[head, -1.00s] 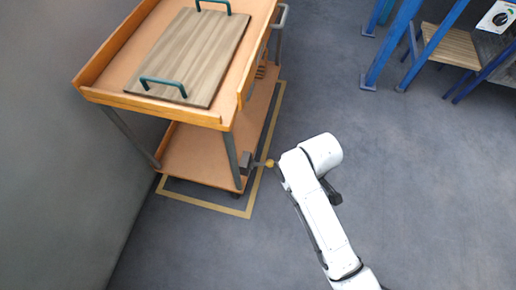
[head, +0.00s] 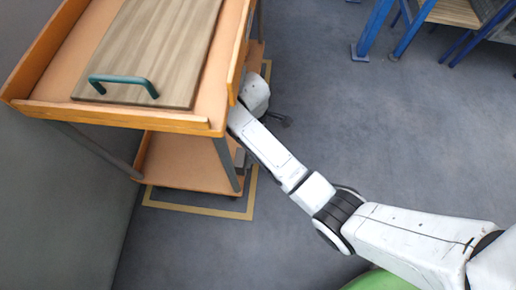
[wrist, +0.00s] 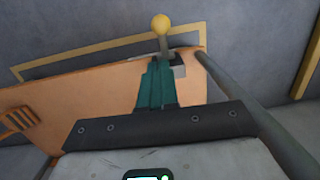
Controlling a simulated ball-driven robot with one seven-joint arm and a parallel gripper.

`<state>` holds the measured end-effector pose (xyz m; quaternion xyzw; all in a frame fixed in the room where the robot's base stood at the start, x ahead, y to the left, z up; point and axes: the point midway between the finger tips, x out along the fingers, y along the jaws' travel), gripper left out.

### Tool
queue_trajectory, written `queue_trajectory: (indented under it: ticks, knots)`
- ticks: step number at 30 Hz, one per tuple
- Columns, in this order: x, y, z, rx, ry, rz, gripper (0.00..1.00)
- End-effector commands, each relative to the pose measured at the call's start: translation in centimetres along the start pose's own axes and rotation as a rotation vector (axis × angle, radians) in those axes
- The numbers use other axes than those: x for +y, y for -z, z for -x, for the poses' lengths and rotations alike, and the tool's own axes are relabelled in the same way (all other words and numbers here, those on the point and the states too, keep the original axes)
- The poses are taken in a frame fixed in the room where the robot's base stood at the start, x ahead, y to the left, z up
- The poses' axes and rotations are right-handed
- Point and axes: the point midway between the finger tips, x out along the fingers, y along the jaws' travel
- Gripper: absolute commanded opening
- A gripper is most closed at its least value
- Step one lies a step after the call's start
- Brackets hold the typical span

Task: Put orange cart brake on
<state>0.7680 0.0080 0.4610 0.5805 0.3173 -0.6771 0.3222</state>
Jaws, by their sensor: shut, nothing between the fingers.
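The orange cart (head: 160,122) stands at the left in the head view, with grey legs and a lower shelf (head: 185,165). In the wrist view the brake lever (wrist: 163,45) has a yellow knob (wrist: 161,24) and rises from a grey block (wrist: 180,69) at the edge of the lower shelf (wrist: 85,92). My gripper (wrist: 157,65) is shut and empty. Its teal fingers point toward the lever, just below the knob in the picture, and overlap the shelf edge. I cannot tell whether they touch the lever. In the head view my fingers and the knob are hidden.
A wooden board (head: 150,50) with a green handle (head: 124,82) lies on the cart top. A cart leg (wrist: 240,105) runs close to my gripper's right. Yellow tape (head: 252,195) frames the floor around the cart. A blue-framed bench (head: 372,30) stands at upper right. Open floor lies between.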

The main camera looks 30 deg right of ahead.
Motion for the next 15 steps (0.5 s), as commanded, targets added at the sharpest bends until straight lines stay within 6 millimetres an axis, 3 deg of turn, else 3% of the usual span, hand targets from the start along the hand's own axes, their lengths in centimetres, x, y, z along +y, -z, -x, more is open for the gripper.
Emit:
queue_trajectory:
  ticks: [15]
  knots:
    - [-0.02,-0.03,-0.82,0.000,0.001,-0.002,0.00]
